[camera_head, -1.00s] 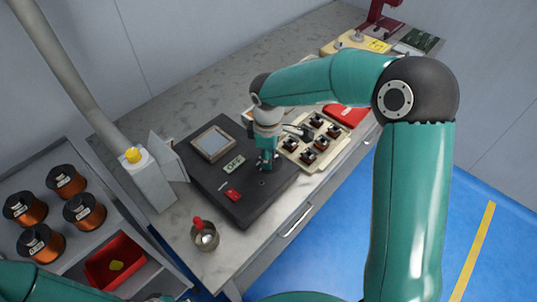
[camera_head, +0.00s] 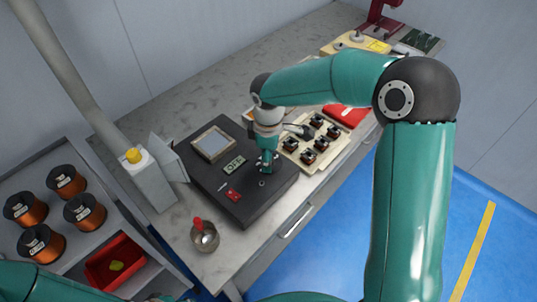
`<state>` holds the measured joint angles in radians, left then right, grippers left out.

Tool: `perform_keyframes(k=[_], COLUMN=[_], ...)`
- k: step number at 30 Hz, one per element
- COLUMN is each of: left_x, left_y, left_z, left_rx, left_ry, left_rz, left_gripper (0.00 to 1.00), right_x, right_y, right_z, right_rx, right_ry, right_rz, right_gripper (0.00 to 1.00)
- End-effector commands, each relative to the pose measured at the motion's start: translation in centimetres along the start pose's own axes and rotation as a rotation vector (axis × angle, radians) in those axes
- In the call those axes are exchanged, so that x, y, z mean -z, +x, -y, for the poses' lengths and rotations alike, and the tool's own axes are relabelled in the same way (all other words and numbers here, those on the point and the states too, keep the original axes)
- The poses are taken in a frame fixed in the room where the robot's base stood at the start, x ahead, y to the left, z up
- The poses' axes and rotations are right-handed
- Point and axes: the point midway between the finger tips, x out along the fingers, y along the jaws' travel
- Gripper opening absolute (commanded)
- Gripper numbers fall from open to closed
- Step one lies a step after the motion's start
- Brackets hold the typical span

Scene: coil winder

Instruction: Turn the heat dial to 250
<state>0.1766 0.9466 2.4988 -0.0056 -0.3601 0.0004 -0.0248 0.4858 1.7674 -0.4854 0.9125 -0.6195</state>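The black heating unit (camera_head: 206,187) sits on the grey bench, with a square pale plate (camera_head: 213,143) on top. It has a small display (camera_head: 234,165), whose text is too small to read surely, and a red switch (camera_head: 233,194). My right gripper (camera_head: 266,168) points down over the right part of the unit's top, right of the display. The heat dial cannot be made out; the gripper seems to cover that spot. Whether its fingers are shut on anything cannot be seen. My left arm shows at the lower left, its gripper out of view.
A cream tray (camera_head: 334,155) with several small coil parts stands right of the unit, near a red box (camera_head: 346,115). A metal cup (camera_head: 205,237) with a red-handled item stands at the bench's front. Copper spools (camera_head: 85,212) and a red bin (camera_head: 117,264) are on the left shelf.

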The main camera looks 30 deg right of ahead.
Motion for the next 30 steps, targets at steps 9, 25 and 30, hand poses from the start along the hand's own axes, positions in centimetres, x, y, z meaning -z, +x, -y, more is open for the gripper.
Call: perform_keyframes(k=[9, 25, 30], left_x=[0.0, 0.0, 0.0], left_y=[0.0, 0.0, 0.0], left_z=[0.0, 0.0, 0.0], left_rx=[0.0, 0.0, 0.0], left_ry=[0.0, 0.0, 0.0], left_rz=[0.0, 0.0, 0.0], left_gripper=[0.4, 0.4, 0.4], right_x=[0.0, 0.1, 0.0], right_y=[-1.6, -10.9, -11.8], right_z=[0.0, -0.1, -0.1], right_rx=[0.0, -0.002, 0.0], right_ry=[-0.001, 0.0, 0.0], right_rz=[0.001, -0.001, 0.0], right_gripper=[0.57, 0.57, 0.57])
